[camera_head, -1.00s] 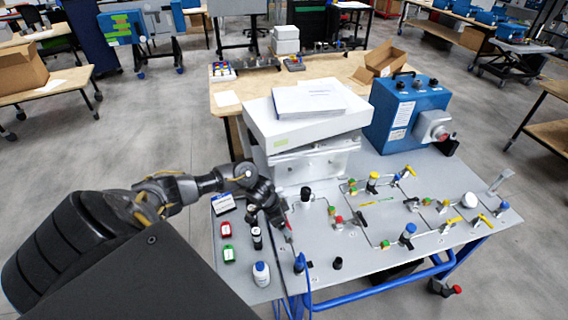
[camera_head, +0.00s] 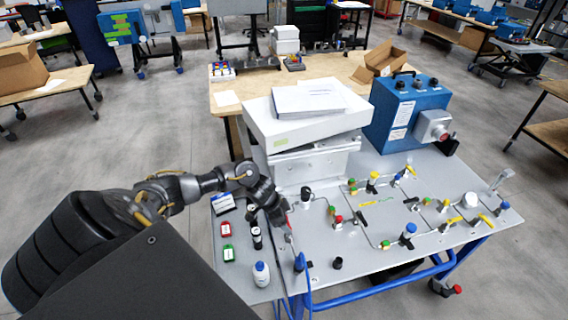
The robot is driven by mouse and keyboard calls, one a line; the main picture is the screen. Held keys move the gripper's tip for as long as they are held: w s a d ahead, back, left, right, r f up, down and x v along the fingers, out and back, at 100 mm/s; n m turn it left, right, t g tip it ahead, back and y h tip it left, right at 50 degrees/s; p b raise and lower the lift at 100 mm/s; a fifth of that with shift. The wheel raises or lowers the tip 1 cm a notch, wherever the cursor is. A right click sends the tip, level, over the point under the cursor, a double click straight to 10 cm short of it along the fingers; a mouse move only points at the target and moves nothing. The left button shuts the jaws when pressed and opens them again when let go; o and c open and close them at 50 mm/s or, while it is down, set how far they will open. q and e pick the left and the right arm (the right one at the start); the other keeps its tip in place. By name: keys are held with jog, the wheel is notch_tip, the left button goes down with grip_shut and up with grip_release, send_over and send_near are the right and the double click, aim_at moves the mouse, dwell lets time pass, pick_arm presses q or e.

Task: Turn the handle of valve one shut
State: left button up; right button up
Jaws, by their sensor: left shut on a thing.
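My left gripper (camera_head: 281,217) reaches down over the left part of the grey analyser panel (camera_head: 345,262). It is shut on a small red handle (camera_head: 288,222), which I take to be the handle of valve one; the fingers hide most of it. The valve's body and label are too small to read. A black-capped fitting (camera_head: 305,194) stands upright just right of the gripper. My right gripper is not in view.
Valves with yellow, red and blue parts and thin tubing fill the panel's right. A white box (camera_head: 307,122) and blue unit (camera_head: 409,105) stand behind.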

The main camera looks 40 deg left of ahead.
pick_arm(q)
jog(key=m+b, duration=0.1)
jog(key=w+m+b, duration=0.1)
jog(key=shift+d+f+m+g+h, duration=0.1)
jog(key=shift+f+m+g+h, duration=0.05)
jog(key=shift+m+g+h, duration=0.2)
jog(key=m+b, duration=0.2)
jog(key=m, duration=0.1)
jog(key=shift+w+d+g+h, duration=0.2)
jog(key=shift+g+h, duration=0.15)
jog(key=m+b, duration=0.1)
jog(key=m+g+b, duration=0.1)
jog(key=m+b, duration=0.1)
jog(key=shift+w+d+m, duration=0.25)
jog(key=shift+w+d, duration=0.05)
jog(key=shift+d, duration=0.1)
jog(key=shift+d+m+g+b, duration=0.15)
jog(key=shift+m+g+b, duration=0.45)
jog(key=shift+m+b, duration=0.25)
jog(key=m, duration=0.1)
jog(key=m+g, duration=0.1)
jog(key=m, duration=0.1)
jog(key=shift+w+d, duration=0.1)
jog(key=shift+d, duration=0.2)
jog(key=shift+d+m+g+b, duration=0.2)
jog(key=shift+d+m+g, duration=0.1)
jog(key=shift+m, duration=0.6)
jog(key=shift+d+m+g+b, duration=0.2)
jog(key=shift+m+g, duration=0.1)
jog(key=shift+m, duration=0.55)
